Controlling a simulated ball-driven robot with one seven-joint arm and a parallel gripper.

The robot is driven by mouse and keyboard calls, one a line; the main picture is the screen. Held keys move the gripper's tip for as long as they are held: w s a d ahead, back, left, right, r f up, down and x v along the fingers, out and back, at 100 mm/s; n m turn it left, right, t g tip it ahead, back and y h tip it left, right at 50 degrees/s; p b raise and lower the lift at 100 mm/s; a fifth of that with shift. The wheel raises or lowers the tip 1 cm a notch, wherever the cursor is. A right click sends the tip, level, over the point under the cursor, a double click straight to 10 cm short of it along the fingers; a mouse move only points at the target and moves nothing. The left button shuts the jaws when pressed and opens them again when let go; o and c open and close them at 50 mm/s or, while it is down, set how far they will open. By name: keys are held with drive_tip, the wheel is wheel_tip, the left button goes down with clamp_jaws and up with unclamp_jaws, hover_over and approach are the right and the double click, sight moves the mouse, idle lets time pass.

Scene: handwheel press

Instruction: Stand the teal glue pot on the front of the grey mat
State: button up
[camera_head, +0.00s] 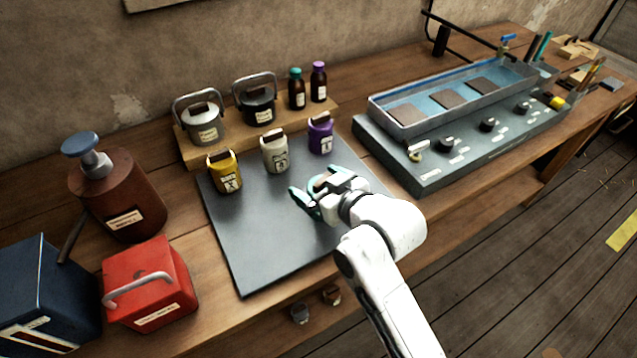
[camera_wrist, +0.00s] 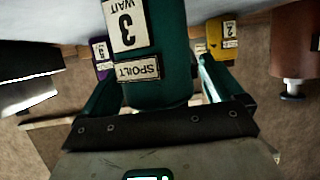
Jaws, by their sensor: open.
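The teal glue pot (camera_wrist: 175,35) fills the middle of the wrist view, which looks upside down. Its labels read "3 WAIT" and "SPOILT". My gripper (camera_wrist: 155,92) is open, with one teal finger on each side of the pot; I cannot tell if they touch it. In the head view my gripper (camera_head: 315,195) is low over the right part of the grey mat (camera_head: 255,245). There the hand largely hides the pot, and its base is not clear to see.
Yellow (camera_head: 225,172), white (camera_head: 275,153) and purple (camera_head: 320,134) pots stand along the mat's back. A wooden riser (camera_head: 190,150) is behind. A red box (camera_head: 150,285) stands left, a grey-blue trough unit (camera_head: 450,130) right. The mat's front left is bare.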

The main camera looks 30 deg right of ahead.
drive_tip(key=shift+r, duration=0.2)
drive_tip(key=v, duration=1.2)
drive_tip(key=s+d+f+m+g+h, duration=0.1)
drive_tip(key=s+d+f+g, duration=0.1)
drive_tip(key=s+f+g, duration=0.4)
drive_tip(key=s+d+f+g, duration=0.2)
drive_tip(key=s+f+g, duration=0.4)
drive_tip(key=s+f, duration=0.7)
drive_tip(key=shift+s+f+m+h, duration=0.25)
drive_tip(key=shift+f+m+h, duration=0.15)
drive_tip(key=shift+f, duration=0.15)
